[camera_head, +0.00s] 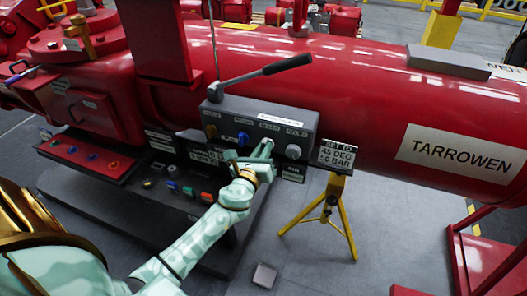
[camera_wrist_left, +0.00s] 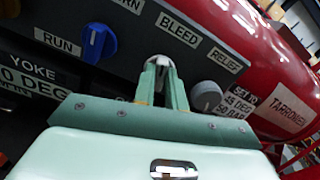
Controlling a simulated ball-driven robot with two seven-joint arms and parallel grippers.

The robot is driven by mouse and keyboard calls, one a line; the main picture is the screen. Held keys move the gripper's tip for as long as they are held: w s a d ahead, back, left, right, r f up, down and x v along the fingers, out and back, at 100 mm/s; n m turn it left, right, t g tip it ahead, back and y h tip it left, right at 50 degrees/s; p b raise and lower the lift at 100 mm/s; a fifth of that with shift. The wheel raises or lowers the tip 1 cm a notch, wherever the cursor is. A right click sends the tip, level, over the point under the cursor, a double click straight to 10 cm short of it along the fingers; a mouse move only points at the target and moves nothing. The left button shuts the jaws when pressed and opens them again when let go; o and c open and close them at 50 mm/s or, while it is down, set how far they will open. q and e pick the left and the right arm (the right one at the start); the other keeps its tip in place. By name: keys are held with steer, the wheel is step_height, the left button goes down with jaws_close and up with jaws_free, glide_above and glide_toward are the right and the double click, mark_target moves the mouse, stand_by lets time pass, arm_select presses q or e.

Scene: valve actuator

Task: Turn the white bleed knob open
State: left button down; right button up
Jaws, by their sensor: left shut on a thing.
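The white bleed knob (camera_wrist_left: 158,61) sits on the dark grey control panel (camera_head: 234,112), under the BLEED label (camera_wrist_left: 180,29). My left gripper (camera_head: 262,153) reaches up to the panel front from below. In the left wrist view its green fingers (camera_wrist_left: 162,80) are shut on the bleed knob, one on each side. Only the knob's top shows between the fingertips; its pointer position cannot be told. My right gripper is not in view.
A round pale grey knob (camera_wrist_left: 208,95) sits right of the fingers, near the RELIEF label (camera_wrist_left: 222,61). A blue knob (camera_wrist_left: 98,43) is to the left. A black-handled lever (camera_head: 287,65) runs above the panel. A yellow tripod (camera_head: 330,205) with a sign (camera_head: 337,155) stands to the right.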

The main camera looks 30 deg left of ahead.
arm_select(q)
steer(key=shift+a+f+n+b, duration=0.1)
steer(key=shift+f+n+b, duration=0.1)
steer(key=shift+n, duration=3.1)
steer(key=shift+a+f+n+b, duration=0.1)
steer(key=shift+n+b, duration=0.1)
steer(key=shift+n, duration=3.1)
steer(key=shift+s, duration=0.1)
steer(key=c, duration=1.4)
jaws_free()
steer(key=shift+r, duration=0.1)
steer(key=shift+c, duration=0.2)
